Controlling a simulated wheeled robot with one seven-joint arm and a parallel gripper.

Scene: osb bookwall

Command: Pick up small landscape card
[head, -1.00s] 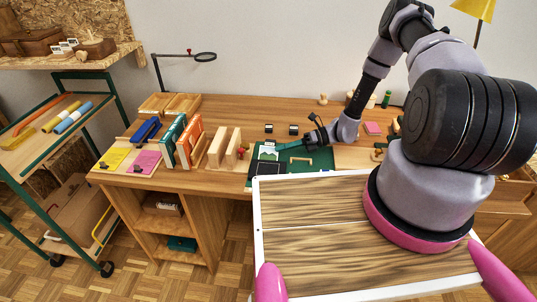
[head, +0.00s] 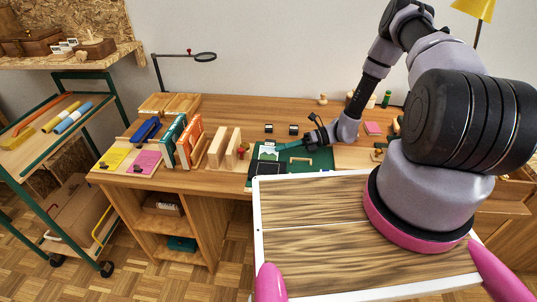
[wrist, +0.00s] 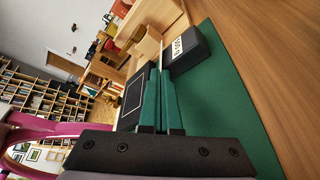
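The small landscape card (head: 268,150) is white with a green picture. It is at the left part of the green mat on the desk in the head view. My gripper (head: 279,148) reaches in from the right, its teal fingers at the card's right edge. In the wrist view my gripper (wrist: 160,72) has its two fingers close together, with a thin pale edge of the card (wrist: 160,56) between their tips. The card's face is hidden there, as it is seen edge-on.
The green mat (head: 318,158) lies under the gripper. A black box with a white label (wrist: 184,50) stands close to the right finger, and a black framed panel (wrist: 133,98) lies to the left. Wooden holders (head: 225,148) and books (head: 188,142) stand left of the mat.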

